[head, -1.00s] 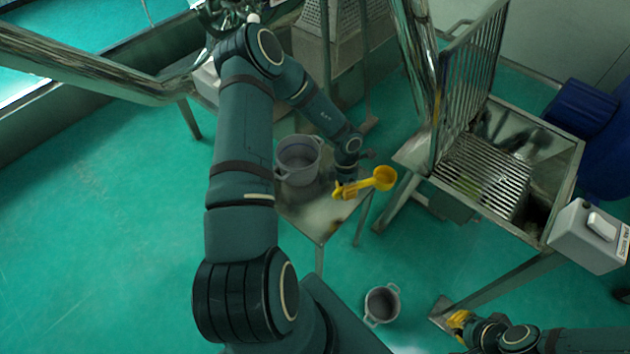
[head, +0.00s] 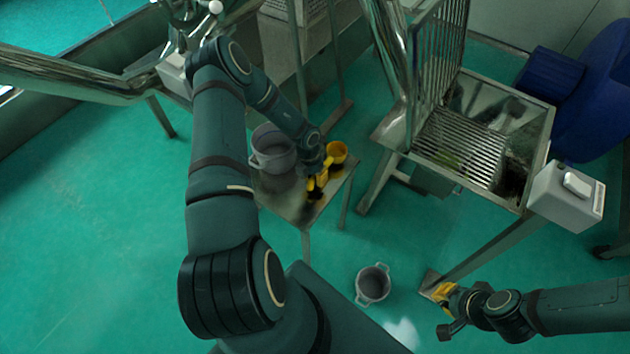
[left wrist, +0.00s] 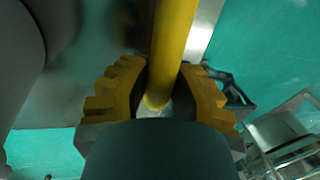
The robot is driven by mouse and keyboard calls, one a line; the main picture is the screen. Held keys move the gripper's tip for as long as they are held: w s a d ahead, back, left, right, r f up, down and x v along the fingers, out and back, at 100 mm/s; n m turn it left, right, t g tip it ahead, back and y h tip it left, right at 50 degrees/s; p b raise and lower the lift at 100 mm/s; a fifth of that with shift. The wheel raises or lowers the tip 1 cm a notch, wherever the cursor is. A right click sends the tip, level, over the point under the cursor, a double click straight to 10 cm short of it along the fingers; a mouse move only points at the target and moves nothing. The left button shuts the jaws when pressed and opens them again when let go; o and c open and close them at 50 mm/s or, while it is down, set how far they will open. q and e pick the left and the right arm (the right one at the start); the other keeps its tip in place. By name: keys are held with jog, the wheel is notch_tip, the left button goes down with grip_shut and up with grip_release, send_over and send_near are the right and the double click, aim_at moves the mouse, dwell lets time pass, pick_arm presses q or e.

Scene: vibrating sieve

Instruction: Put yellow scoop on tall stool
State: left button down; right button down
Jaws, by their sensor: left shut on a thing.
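The yellow scoop (head: 337,151) is held by my left gripper (head: 318,181), with its cup beside the fingers. It is over the right side of the metal stool (head: 296,210); whether it touches the top I cannot tell. In the left wrist view, the scoop's yellow handle (left wrist: 174,45) runs between the ribbed yellow fingers of my left gripper (left wrist: 160,98). My right gripper (head: 442,293) is low at the lower right, away from the scoop; its opening is unclear.
A grey two-handled pot (head: 273,150) stands on the stool, left of my left gripper. Another grey pot (head: 373,284) is on the floor. The metal sieve machine (head: 465,150) with a control box (head: 566,195) stands at the right.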

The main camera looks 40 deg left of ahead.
pick_arm(q)
jog(key=shift+f, duration=0.75)
jog(key=shift+f, duration=0.2)
jog(key=c, duration=0.9)
grip_release()
jog(key=shift+r, duration=0.1)
jog(key=shift+r, duration=0.25)
jog(key=r+p, duration=0.1)
jog(key=r, duration=0.3)
jog(key=a+r, duration=0.1)
jog(key=r, duration=0.2)
jog(key=a+r+p, duration=0.1)
jog(key=r, duration=0.3)
jog(key=shift+s+a+r+p, duration=0.1)
jog(key=shift+r+p, duration=0.2)
jog(key=shift+p, duration=0.05)
